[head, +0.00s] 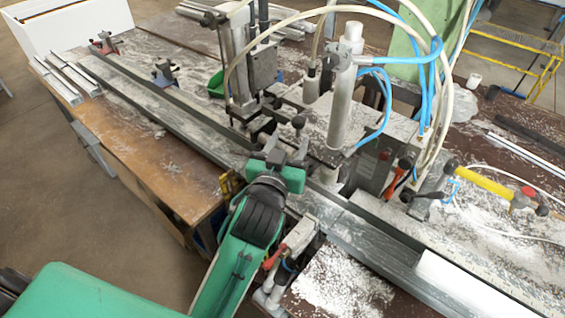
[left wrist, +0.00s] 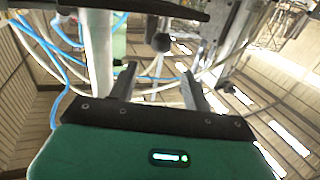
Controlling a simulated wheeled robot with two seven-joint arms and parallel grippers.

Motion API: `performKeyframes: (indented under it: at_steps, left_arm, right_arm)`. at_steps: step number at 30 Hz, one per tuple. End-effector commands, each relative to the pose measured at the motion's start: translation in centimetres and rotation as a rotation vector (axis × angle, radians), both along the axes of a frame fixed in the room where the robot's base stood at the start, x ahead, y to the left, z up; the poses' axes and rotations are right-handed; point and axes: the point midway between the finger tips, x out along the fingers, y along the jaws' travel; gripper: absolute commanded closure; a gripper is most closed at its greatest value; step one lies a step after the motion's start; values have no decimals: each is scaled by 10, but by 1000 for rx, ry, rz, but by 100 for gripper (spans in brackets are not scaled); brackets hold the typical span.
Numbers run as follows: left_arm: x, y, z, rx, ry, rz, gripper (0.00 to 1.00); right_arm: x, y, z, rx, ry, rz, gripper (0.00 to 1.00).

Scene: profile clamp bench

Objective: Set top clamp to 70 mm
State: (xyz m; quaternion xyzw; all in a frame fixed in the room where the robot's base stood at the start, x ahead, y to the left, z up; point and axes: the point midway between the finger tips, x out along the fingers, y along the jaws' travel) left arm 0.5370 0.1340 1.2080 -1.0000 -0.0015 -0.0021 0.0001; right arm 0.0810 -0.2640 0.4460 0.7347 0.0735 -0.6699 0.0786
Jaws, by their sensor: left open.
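The clamp assembly stands over the profile rail (head: 200,130) in the middle of the bench, with a grey upright column (head: 340,105). A dark round knob (head: 298,122) shows just beyond my left gripper (head: 287,147); I take it to be part of the top clamp. The knob also shows in the left wrist view (left wrist: 161,42), beyond and between the fingertips. My left gripper is open, with nothing visible between its fingers (left wrist: 158,78). I cannot tell whether a fingertip touches the clamp. No millimetre scale is readable. My right gripper is not in view.
Blue hoses (head: 400,58) and pale hoses loop around the clamp columns. Loose profiles (head: 68,78) lie at the bench's far left. White shavings cover much of the bench.

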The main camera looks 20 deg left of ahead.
Motion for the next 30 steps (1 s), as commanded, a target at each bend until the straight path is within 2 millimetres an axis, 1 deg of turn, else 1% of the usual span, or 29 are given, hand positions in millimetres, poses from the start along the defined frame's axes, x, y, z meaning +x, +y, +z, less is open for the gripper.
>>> performKeyframes:
  at_steps: [1, 3, 6, 9, 25, 26, 28, 29, 30]
  left_arm:
    - [-10, 0, -4, -2, 1, 1, 50]
    - [-21, 0, -3, -2, 1, 0, 50]
    - [-32, 0, -2, -2, 0, 0, 50]
    - [-39, 0, 0, -2, -1, 0, 50]
    - [-41, 0, 0, 0, 2, 1, 50]
    - [-41, 1, -2, 1, 8, 1, 50]
    - [-44, 5, -13, 5, 48, 5, 50]
    - [-45, 7, -22, 8, 77, 7, 50]
    - [-49, 13, -37, 13, 130, 11, 50]
  right_arm:
    - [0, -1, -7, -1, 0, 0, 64]
    - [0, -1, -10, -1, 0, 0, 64]
    - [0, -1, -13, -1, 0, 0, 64]
    - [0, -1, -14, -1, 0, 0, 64]
    - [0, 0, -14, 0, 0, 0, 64]
    - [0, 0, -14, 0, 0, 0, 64]
    - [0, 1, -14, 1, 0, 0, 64]
    - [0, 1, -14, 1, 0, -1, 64]
    - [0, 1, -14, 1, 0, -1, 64]
